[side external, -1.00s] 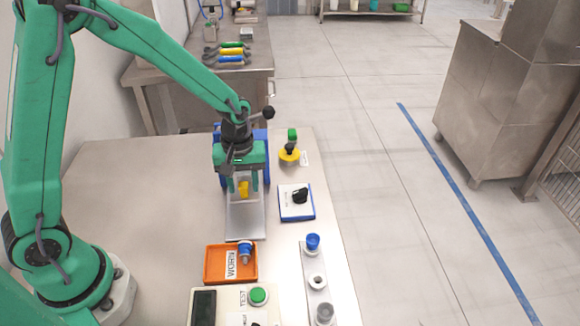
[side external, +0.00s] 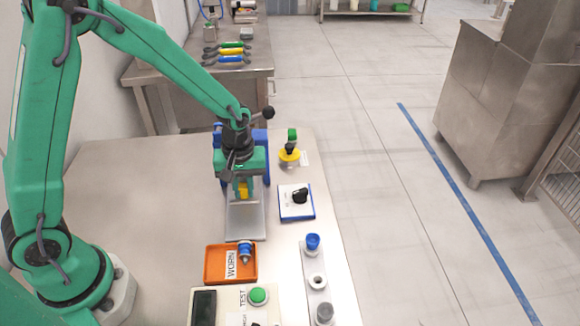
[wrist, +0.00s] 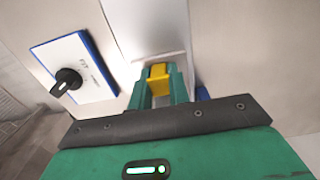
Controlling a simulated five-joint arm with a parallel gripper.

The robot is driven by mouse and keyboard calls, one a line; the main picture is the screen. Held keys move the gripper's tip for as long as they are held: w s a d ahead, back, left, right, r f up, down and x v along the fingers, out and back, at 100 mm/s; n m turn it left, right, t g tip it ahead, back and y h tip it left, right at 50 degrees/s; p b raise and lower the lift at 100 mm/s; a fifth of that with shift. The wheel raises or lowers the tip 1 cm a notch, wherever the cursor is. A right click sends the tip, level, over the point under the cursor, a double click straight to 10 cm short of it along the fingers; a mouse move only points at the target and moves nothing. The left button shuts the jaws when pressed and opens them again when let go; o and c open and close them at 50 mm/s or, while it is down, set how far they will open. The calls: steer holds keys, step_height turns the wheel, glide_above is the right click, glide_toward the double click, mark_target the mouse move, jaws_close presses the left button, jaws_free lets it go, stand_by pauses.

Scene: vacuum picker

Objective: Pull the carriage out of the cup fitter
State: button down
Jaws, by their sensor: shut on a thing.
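The cup fitter (side external: 263,140) is a blue frame at the far end of the bench, partly hidden behind my gripper. A flat grey metal plate (side external: 246,222) reaches from it towards the front. A yellow block (side external: 243,191), which looks like the carriage's handle, stands over this plate. My gripper (side external: 243,190) points down, with its green fingers shut on the yellow block. In the wrist view the yellow block (wrist: 158,80) sits between both fingers, and the grey plate (wrist: 145,30) lies beyond. The rest of the carriage is hidden by my gripper.
An orange WORN tray (side external: 213,264) holding a blue-and-grey cup piece lies in front of the plate. To the right stand a white panel with a black knob (side external: 299,195), a yellow-and-green part (side external: 289,154) and a cup rack (side external: 312,270). A green button (side external: 258,296) is in front.

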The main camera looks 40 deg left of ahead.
steer(key=s+d, duration=0.7)
steer(key=shift+s+d, duration=0.1)
steer(key=shift+d, duration=0.05)
steer(key=c, duration=1.3)
jaws_free()
steer(key=shift+r, duration=0.15)
step_height(320, 180, up, 8)
steer(key=shift+f, duration=0.2)
